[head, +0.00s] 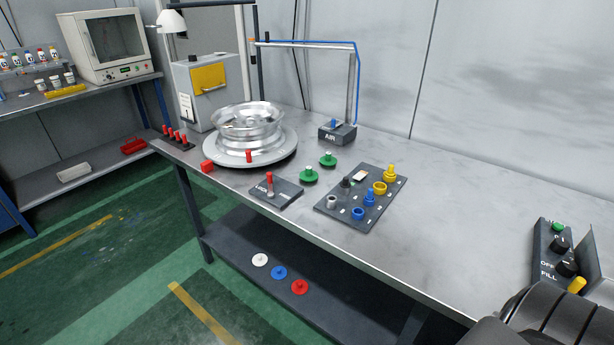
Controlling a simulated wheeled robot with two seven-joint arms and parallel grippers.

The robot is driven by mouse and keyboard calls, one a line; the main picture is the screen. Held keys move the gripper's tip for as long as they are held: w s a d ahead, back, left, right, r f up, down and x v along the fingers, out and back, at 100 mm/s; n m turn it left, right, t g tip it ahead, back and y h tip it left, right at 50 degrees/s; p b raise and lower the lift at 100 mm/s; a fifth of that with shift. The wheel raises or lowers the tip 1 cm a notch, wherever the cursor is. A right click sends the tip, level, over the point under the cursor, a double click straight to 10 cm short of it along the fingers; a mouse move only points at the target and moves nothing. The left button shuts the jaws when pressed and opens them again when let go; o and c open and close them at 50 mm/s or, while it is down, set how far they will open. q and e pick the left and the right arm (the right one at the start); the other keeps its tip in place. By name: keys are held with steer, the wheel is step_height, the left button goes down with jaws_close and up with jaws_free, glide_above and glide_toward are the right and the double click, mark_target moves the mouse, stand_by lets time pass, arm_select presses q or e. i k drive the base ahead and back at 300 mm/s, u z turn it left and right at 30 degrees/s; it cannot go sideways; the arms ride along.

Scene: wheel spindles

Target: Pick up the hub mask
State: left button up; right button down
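No thing is labelled as the hub mask, so I cannot tell which it is. Two green knobbed discs (309,175) (328,159) lie on the bench. White (260,260), blue (279,272) and red (299,287) knobbed discs lie on the lower shelf. A dark numbered board (336,208) holds grey, black, blue and yellow pieces, among them a yellow knobbed one (389,173). A silver wheel (247,122) lies on a round grey turntable (262,157). Neither gripper is in view; a dark ribbed form at the lower right may be my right arm.
An air stand (337,133) with a blue hose rises behind. A control panel (550,255) stands at right. The bench's (455,210) right half is largely clear.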

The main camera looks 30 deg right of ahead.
mark_target(308, 175)
steer(key=z, duration=0.45)
steer(key=k, duration=0.6)
steer(key=z, duration=0.4)
steer(key=i, duration=1)
steer(key=z, duration=0.8)
